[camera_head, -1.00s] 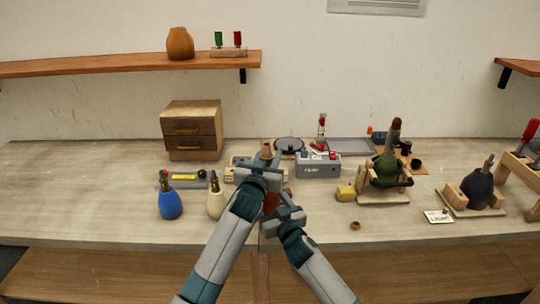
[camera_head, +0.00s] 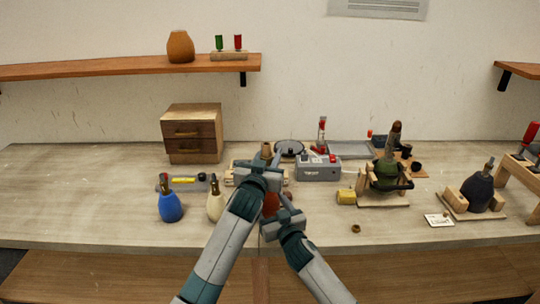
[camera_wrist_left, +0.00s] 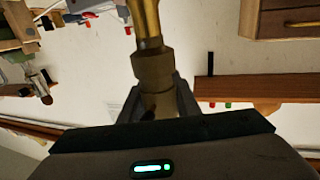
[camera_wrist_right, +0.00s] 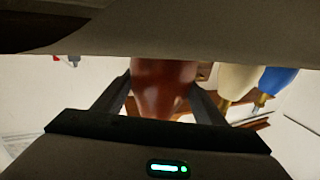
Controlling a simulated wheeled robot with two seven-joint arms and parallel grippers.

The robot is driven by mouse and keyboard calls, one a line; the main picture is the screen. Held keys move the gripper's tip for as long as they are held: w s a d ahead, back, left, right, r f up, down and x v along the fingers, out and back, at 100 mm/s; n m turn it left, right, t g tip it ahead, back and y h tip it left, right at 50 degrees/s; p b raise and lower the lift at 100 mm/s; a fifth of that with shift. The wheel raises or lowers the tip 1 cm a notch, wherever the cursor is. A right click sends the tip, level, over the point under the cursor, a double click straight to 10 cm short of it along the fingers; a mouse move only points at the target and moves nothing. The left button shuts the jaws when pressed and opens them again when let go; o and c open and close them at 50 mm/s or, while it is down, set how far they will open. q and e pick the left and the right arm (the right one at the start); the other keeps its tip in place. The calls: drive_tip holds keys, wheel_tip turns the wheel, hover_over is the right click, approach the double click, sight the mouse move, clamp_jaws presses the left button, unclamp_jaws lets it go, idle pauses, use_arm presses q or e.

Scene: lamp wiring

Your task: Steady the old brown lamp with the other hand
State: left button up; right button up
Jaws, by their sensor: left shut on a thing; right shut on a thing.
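The old brown lamp stands between my two grippers at the front middle of the table; its reddish-brown body (camera_head: 270,204) is partly hidden by them, and its brass-brown neck top (camera_head: 266,150) rises above. My left gripper (camera_head: 266,166) is shut on the neck; the left wrist view shows the brass neck (camera_wrist_left: 152,70) between its fingers. My right gripper (camera_head: 281,204) is shut on the body, lower down on the right side; the right wrist view shows the glossy brown body (camera_wrist_right: 164,85) between its fingers. The lamp's base is hidden in the head view.
A blue bottle-shaped lamp (camera_head: 171,207) and a cream one (camera_head: 216,206) stand close on the left. A green lamp (camera_head: 384,175) sits in a wooden stand. The far left is clear.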

use_arm(q)
drive_tip(key=shift+r, duration=0.15)
use_arm(e)
drive_tip(key=shift+f, duration=0.1)
use_arm(q)
drive_tip(key=shift+r, duration=2.3)
use_arm(e)
drive_tip(key=o, duration=1.2)
drive_tip(key=shift+s, duration=0.1)
drive_tip(key=v, duration=1.2)
drive_tip(key=shift+d, duration=0.1)
drive_tip(key=shift+f, duration=0.1)
